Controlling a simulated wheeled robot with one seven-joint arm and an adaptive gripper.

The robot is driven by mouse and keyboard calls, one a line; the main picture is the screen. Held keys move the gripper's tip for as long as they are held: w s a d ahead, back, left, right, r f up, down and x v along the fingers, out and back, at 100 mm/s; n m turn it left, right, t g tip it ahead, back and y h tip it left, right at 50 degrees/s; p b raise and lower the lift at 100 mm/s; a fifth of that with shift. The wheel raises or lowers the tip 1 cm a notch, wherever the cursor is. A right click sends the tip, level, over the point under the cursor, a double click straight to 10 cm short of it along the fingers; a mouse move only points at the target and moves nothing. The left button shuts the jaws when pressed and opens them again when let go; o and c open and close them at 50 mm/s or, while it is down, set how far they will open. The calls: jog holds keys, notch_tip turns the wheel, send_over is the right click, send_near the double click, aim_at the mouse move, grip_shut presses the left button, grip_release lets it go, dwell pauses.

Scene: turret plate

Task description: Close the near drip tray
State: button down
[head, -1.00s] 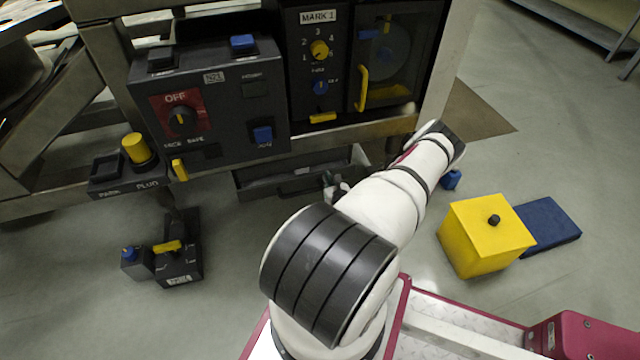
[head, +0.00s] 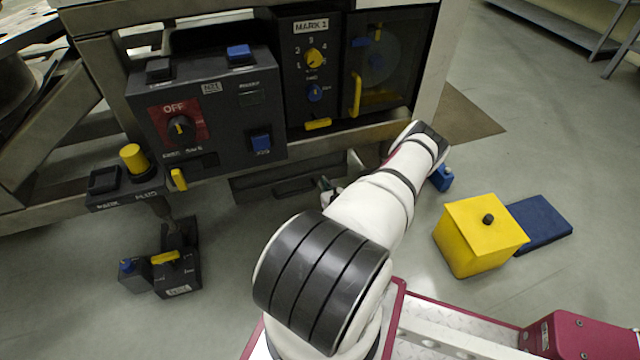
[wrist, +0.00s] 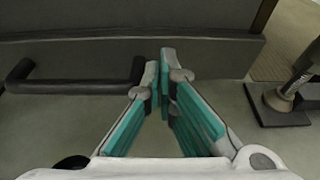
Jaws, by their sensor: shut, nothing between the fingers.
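The near drip tray (head: 258,190) is a dark, shallow drawer low under the control panel, standing out from the frame in the head view. Its grey front (wrist: 215,52) crosses the upper wrist view, with a dark bar handle (wrist: 75,86) on the left. My gripper (wrist: 165,58) is shut and empty, its fingertips together just right of the handle, at the tray front. I cannot tell whether they touch it. In the head view my gripper (head: 326,186) shows small beside the tray handle, partly hidden by my arm.
A yellow box (head: 482,235) and a blue slab (head: 540,222) are on the floor at right. A dark device with a yellow handle (head: 165,257) is on the floor at left. The panel (head: 215,110) overhangs the tray. Floor in front of the tray is clear.

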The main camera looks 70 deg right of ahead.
jog(key=p+v, duration=0.4)
jog(key=v, duration=0.7)
jog(key=shift+f, duration=0.15)
